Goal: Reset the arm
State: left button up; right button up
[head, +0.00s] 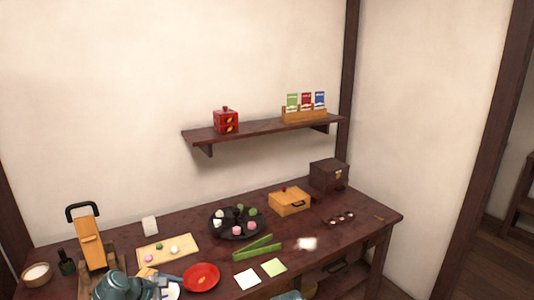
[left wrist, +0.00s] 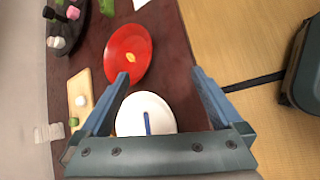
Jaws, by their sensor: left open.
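My left gripper (head: 170,280) is low over the front left of the dark wooden table (head: 190,222), beside the red dish (head: 203,276). In the left wrist view my left gripper (left wrist: 160,76) has its two blue fingers spread wide, with nothing held between them. A white round plate (left wrist: 140,103) with a blue mark lies below and between the fingers. The red dish also shows in the left wrist view (left wrist: 128,54), just beyond the fingertips. The arm partly hides the white plate in the head view. My right gripper is not visible.
A light board (head: 185,241) with small sweets and a black round tray (head: 222,234) stand behind the gripper. A tall wooden tool (head: 90,245) with a black handle stands at the left. A green split bamboo piece (head: 256,249) lies right of the dish. The wall shelf (head: 262,128) is high above.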

pick_arm(q)
jog(key=s+d+r+m+g+y+p, duration=0.3)
jog(key=s+d+m+p, duration=0.3)
jog(key=s+d+m, duration=0.2)
jog(key=s+d+r+m+g+y+p, duration=0.4)
jog(key=s+d+m+p, duration=0.2)
jog(key=d+m, duration=0.7)
jog(key=shift+s+d+r+m, duration=0.2)
jog(key=shift+s+m, duration=0.7)
jog(key=shift+m, duration=0.8)
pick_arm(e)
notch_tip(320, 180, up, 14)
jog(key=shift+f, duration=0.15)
